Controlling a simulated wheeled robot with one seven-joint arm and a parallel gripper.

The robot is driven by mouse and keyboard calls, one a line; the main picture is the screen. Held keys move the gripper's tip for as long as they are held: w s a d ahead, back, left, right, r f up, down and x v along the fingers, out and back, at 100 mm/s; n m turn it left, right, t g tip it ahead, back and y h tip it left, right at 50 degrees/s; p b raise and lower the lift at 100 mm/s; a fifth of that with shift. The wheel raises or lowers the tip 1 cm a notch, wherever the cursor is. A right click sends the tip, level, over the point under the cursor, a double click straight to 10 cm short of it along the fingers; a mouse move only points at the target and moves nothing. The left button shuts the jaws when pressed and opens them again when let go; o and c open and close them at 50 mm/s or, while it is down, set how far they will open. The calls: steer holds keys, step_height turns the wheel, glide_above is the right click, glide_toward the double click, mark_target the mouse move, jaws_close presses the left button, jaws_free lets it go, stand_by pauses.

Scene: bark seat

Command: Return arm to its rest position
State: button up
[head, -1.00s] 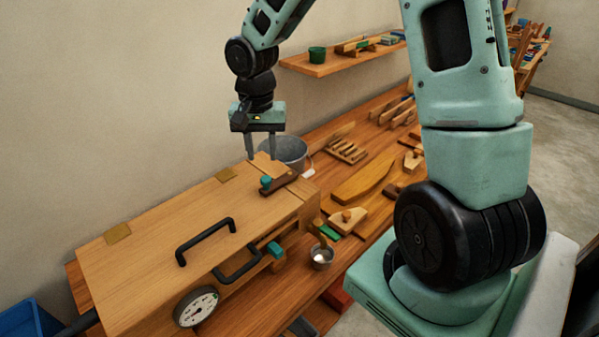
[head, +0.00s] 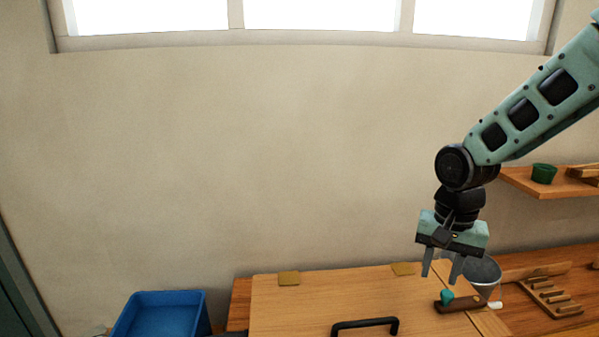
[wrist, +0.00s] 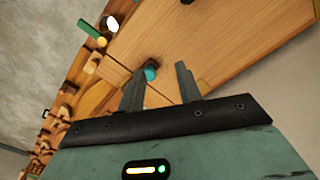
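My gripper (head: 442,268) hangs down in the head view above the right end of a wooden box (head: 320,297). Its two fingers are apart with nothing between them. In the wrist view my gripper (wrist: 158,85) also shows spread, empty fingers, with the box top (wrist: 230,50) beyond them. My arm reaches in from the upper right of the head view. A dark wooden tool with a teal knob (head: 447,297) lies on the box top just below the fingers. A grey metal bucket (head: 482,272) stands right behind the gripper.
A black handle (head: 365,325) rises from the box lid. A blue bin (head: 160,315) is at lower left. A wall shelf (head: 550,184) with a green pot (head: 543,173) is at right. A slotted wooden rack (head: 553,297) lies on the bench. The wall above the box is clear.

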steer(key=s+a+f+n+b, duration=0.4)
steer(key=s+a+n+b, duration=0.1)
steer(key=s, duration=0.5)
steer(key=s+a+f+n+b, duration=0.4)
steer(key=s+a+n, duration=0.4)
steer(key=s+a, duration=0.2)
steer(key=shift+s+f+y+b, duration=0.2)
steer(key=shift+s+y+b, duration=0.15)
steer(key=shift+b, duration=0.3)
